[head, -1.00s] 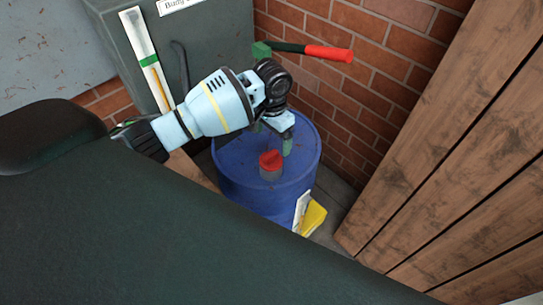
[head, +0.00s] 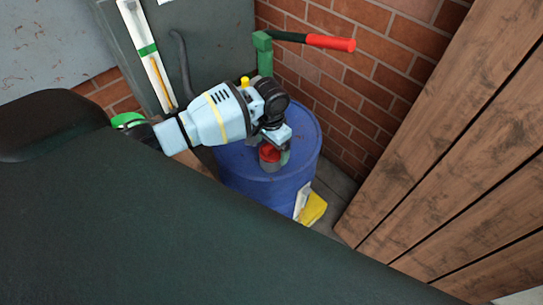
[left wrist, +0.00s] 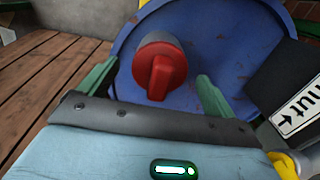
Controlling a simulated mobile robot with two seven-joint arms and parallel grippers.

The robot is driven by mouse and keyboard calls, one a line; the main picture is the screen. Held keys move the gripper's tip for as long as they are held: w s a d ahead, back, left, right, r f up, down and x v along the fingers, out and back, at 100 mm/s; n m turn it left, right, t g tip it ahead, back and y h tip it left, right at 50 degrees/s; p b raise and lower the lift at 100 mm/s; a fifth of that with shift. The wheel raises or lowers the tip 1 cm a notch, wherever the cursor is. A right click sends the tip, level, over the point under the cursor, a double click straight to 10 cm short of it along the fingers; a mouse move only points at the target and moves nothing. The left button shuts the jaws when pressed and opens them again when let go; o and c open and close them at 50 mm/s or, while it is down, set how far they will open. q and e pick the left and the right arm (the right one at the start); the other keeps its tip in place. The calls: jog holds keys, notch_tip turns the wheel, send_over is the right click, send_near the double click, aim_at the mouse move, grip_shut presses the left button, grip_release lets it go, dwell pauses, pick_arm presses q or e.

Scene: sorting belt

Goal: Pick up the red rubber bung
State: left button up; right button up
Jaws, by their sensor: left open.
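The red rubber bung (head: 269,153) sits on a grey neck on top of the blue drum (head: 262,185). In the left wrist view the red bung (left wrist: 160,74) has a raised grip bar and lies between and ahead of the two green fingers. My left gripper (head: 277,157) is over the drum top, close beside the bung, with its jaws apart. In the left wrist view the open left gripper (left wrist: 155,88) holds nothing, and gaps show on both sides of the bung. The right gripper is in neither view.
A brick wall (head: 350,90) stands behind the drum, with a red-handled green lever (head: 328,42) in front of it. Wooden boards (head: 460,150) rise at right. A dark cabinet (head: 215,50) stands behind my left arm. A yellow item (head: 312,209) is at the drum's foot.

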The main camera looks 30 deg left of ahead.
pick_arm(q)
jog(key=shift+f, duration=0.3)
jog(key=c, duration=1.4)
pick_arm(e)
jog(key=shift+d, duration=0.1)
pick_arm(q)
jog(key=shift+r, duration=0.15)
